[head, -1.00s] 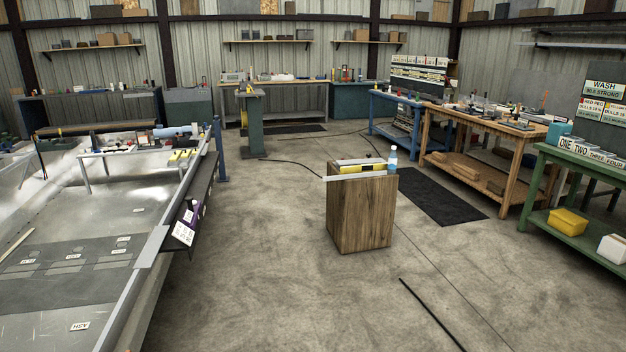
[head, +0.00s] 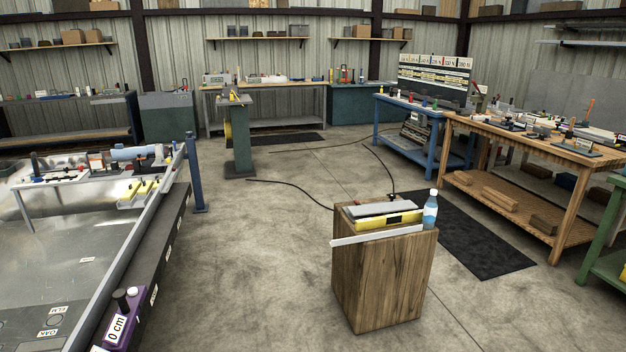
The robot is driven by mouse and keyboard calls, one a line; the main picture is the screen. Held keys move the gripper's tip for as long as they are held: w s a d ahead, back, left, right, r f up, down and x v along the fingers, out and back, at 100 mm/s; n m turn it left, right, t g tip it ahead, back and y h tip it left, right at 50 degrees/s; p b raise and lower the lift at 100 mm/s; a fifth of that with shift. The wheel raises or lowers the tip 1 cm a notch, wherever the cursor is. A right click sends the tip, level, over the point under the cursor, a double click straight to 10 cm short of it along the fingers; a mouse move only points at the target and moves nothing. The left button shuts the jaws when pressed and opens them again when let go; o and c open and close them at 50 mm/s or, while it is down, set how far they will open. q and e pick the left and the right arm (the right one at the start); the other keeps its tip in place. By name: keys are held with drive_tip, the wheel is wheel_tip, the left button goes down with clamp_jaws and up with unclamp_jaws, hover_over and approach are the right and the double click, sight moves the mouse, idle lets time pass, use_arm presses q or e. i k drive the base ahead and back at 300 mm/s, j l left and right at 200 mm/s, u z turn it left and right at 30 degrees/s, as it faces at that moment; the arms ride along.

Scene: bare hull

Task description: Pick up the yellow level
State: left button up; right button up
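The yellow level (head: 390,220) lies flat on top of a wooden block stand (head: 385,285) right of the middle in the head view. A grey flat bar or box (head: 384,209) lies just behind it, and a long pale strip (head: 375,236) lies along the front edge, sticking out past the left side. A blue bottle with a white cap (head: 430,210) stands upright at the right end of the top, close to the level. Neither of my grippers shows in the view.
A metal hull (head: 70,250) with a raised rim fills the left. A black mat (head: 470,235) lies behind the stand, with a wooden workbench (head: 545,150) and a blue bench (head: 415,130) beyond. Cables (head: 300,190) cross the floor. The concrete in front and left of the stand is clear.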

sight(398, 218)
drive_tip(key=i+z, duration=0.1)
drive_tip(key=i, duration=1)
drive_tip(key=i+j, duration=0.2)
drive_tip(key=i, duration=0.95)
drive_tip(key=l+z, duration=0.05)
